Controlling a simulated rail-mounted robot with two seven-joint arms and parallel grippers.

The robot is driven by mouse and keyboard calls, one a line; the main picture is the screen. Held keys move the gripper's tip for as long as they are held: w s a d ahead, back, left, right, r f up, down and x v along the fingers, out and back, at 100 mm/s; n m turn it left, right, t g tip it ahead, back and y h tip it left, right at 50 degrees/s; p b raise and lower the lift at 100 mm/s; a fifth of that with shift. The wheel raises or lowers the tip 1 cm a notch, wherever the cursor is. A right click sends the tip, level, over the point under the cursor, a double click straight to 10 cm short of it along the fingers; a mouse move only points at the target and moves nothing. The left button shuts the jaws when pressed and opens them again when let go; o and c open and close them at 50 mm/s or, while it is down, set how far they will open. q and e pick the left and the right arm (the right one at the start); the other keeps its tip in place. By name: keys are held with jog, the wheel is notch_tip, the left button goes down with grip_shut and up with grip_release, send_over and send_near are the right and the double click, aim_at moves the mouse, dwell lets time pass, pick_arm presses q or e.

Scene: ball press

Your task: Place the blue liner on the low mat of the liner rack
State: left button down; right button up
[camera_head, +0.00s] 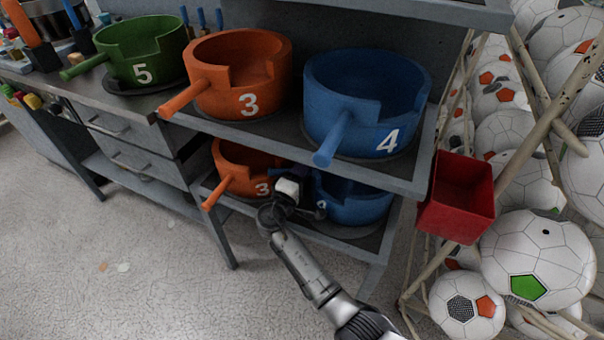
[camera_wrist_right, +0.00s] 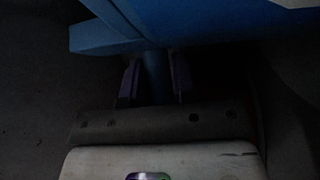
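A blue liner marked 4 (camera_head: 345,205) stands on the low shelf, looking upright, with a dark mat (camera_head: 355,231) under it. Its left side is hidden by my right gripper. My right gripper (camera_head: 293,192) is at the handle side of this liner. In the right wrist view, the blue handle (camera_wrist_right: 154,75) lies between the two fingers, very close to both; the dark picture does not show whether they press on it. The blue liner body (camera_wrist_right: 200,22) fills the top. Another blue liner marked 4 (camera_head: 367,95) stands on the upper shelf. My left gripper is not in view.
Orange liners marked 3 stand on the upper shelf (camera_head: 245,75) and low shelf (camera_head: 240,163), left of the blue ones. A green liner (camera_head: 140,52) stands farther left. The upper shelf (camera_head: 415,170) overhangs my gripper. A red bin (camera_head: 458,195) hangs at right.

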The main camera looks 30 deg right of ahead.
jog(key=o, duration=0.5)
jog(key=shift+w+f, duration=0.25)
jog(key=shift+s, duration=0.1)
jog(key=shift+a, duration=0.1)
jog(key=shift+s+a+r+p, duration=0.1)
jog(key=shift+s+a+p, duration=0.1)
jog(key=shift+a+p, duration=0.1)
jog(key=p+v, duration=0.3)
jog(key=v, duration=0.8)
jog(key=shift+s+a, duration=0.1)
jog(key=shift+a, duration=0.05)
jog(key=shift+s+a+f+p, duration=0.35)
jog(key=shift+s+a, duration=0.1)
jog(key=shift+a, duration=0.2)
jog(key=shift+s, duration=0.1)
